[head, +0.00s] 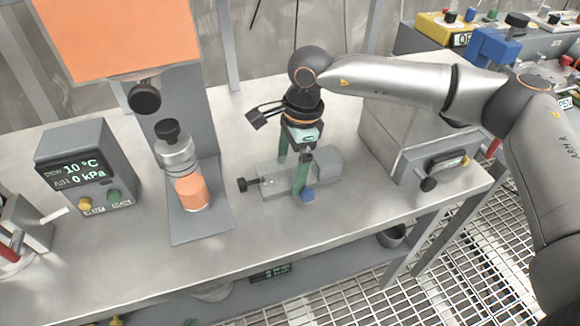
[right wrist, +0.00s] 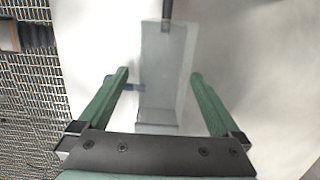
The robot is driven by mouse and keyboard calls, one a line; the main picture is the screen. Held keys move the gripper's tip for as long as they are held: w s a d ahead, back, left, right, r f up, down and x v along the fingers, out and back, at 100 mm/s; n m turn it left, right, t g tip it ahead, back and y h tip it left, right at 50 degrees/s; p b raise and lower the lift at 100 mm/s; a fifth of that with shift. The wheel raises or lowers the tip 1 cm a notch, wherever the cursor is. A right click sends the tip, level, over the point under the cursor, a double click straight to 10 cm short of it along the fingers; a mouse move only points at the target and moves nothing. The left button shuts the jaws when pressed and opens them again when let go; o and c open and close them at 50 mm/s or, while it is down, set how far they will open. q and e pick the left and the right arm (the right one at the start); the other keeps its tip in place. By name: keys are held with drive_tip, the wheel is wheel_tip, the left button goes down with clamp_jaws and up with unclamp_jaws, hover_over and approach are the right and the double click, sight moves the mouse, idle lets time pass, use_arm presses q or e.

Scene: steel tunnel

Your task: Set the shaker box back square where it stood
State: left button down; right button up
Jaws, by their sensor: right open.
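A low grey box (head: 270,182), which I take to be the shaker box, lies on the steel bench in the middle of the head view. It has a black knob on its left end and a blue knob at its front. In the right wrist view the box (right wrist: 165,75) lies lengthwise between the fingers, with gaps on both sides. My right gripper (head: 292,175) points down over it, open, one green finger in front and the other behind. The rear fingertip is hidden. The right gripper's fingers also show in the right wrist view (right wrist: 160,85). My left gripper is not in view.
A stand with an orange cylinder (head: 191,192) and a display unit (head: 88,165) are to the left. A larger grey cabinet (head: 405,150) with a black knob stands to the right. The bench's front strip is clear. Grating floor (head: 455,270) lies beyond its right end.

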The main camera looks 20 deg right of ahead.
wheel_tip(320, 180, up, 12)
drive_tip(key=d, duration=0.1)
drive_tip(key=shift+d+f+p, duration=0.15)
drive_tip(key=shift+d+p, duration=0.2)
drive_tip(key=shift+p, duration=0.1)
